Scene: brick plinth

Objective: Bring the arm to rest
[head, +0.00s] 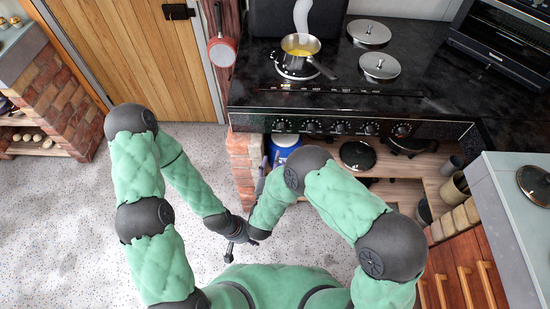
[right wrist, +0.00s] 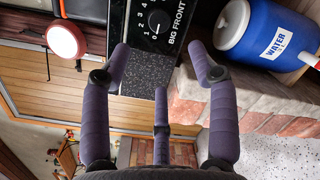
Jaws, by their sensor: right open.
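My right gripper (head: 261,183) is mostly behind the green forearm of my right arm in the head view, left of the stove front. In the right wrist view (right wrist: 159,62) its purple fingers are spread with nothing between them. The wrists of my two arms lie close together in front of my body, and whether they touch I cannot tell. A small dark part below the wrists looks like my left gripper (head: 229,252); its fingers are too small and covered to read.
The stove (head: 340,105) holds a pan of yellow liquid (head: 301,45). A blue water container (right wrist: 265,35) stands on the shelf beside a brick pillar (head: 240,165), close to my right gripper. A red pan (head: 222,50) hangs by the wooden door (head: 145,50). Speckled floor (head: 60,230) is clear at left.

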